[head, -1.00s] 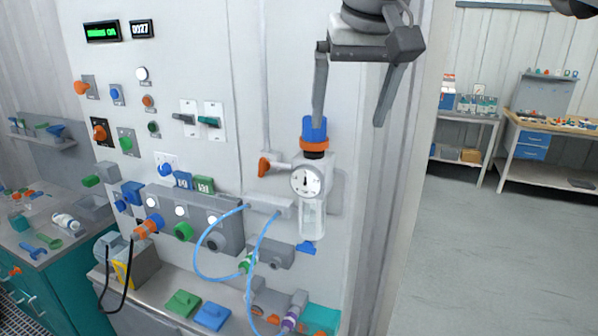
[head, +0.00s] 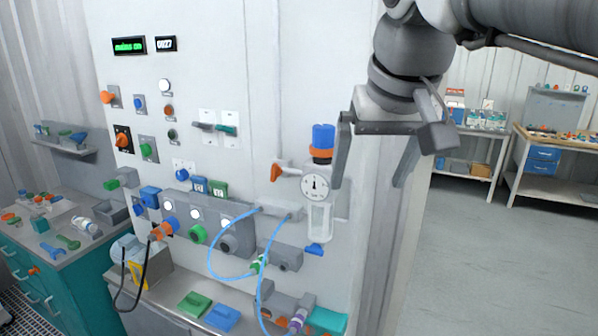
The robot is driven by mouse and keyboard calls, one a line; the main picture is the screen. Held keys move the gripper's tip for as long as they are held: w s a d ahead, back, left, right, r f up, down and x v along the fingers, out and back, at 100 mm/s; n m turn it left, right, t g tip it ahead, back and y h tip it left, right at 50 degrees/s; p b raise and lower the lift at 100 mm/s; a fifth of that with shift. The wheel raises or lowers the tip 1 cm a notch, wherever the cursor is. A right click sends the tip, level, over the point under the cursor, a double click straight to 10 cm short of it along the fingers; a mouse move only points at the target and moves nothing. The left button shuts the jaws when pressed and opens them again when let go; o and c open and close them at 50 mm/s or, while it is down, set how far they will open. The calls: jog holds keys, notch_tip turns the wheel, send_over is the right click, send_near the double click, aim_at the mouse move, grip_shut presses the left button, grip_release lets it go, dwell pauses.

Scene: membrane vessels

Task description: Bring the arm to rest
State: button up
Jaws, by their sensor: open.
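My gripper (head: 370,186) hangs with its fingers pointing down at the right of the panel. Its jaws are wide apart and nothing is between them. Just left of its left finger is the regulator with a blue knob (head: 323,137), an orange collar and a round white gauge (head: 315,187). A clear bowl (head: 319,222) hangs below the gauge. The left finger looks close to the blue knob in the picture, but a gap shows between them. My arm (head: 520,25) reaches in from the upper right.
The white wall panel (head: 240,80) carries switches, buttons, displays and blue hoses (head: 230,278). A ledge with green and blue blocks (head: 195,303) lies below. A teal bench (head: 60,290) stands at left. Shelves and a workbench (head: 560,190) stand at back right, with open floor (head: 490,270) before them.

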dwell(0.3)
jog(key=s+d+f+b, duration=0.1)
jog(key=s+f, duration=0.4)
jog(key=f, duration=0.6)
jog(key=s+d+f+b, duration=0.2)
jog(key=s+f, duration=0.4)
jog(key=f, duration=0.6)
jog(key=shift+t+b, duration=0.3)
jog(key=shift+b, duration=0.55)
